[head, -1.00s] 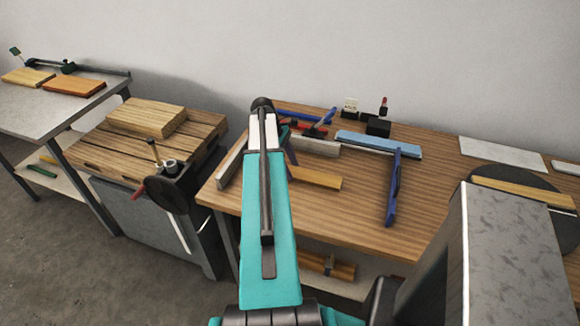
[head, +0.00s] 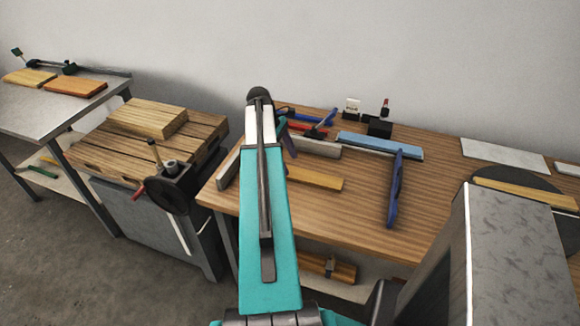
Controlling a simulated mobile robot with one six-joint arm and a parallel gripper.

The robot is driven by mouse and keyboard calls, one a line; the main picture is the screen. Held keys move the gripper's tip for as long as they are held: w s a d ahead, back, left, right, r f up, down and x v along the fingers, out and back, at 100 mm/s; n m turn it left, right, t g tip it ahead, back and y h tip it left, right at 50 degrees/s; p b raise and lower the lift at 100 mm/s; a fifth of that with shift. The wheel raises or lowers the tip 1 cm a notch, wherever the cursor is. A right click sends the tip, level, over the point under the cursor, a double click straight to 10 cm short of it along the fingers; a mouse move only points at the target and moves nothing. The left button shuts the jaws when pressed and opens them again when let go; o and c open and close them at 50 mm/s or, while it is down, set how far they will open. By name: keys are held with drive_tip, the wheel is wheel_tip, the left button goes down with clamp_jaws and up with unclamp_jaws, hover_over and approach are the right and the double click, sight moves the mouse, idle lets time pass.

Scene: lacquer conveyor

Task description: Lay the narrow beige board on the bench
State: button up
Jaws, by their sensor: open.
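A narrow yellowish-beige board (head: 525,193) lies across a dark round disc (head: 555,208) at the right; it best fits the task's board. Another narrow board, more yellow-orange (head: 317,178), lies flat on the wooden-topped bench (head: 350,217) in the middle. My teal arm rises in the middle of the head view and bends over near the bench's left back corner.
A blue-topped bar (head: 380,146), a blue tool (head: 395,185), a grey bar (head: 316,147) and clamps crowd the bench. Its front middle is clear. A white plate (head: 503,155) lies at the back right. A slatted vise bench (head: 95,150) and a grey table (head: 45,115) stand left.

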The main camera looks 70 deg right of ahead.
drive_tip(key=b+v, duration=0.1)
drive_tip(key=v, duration=0.7)
drive_tip(key=shift+r, duration=0.2)
drive_tip(key=shift+w, duration=0.1)
idle(0.4)
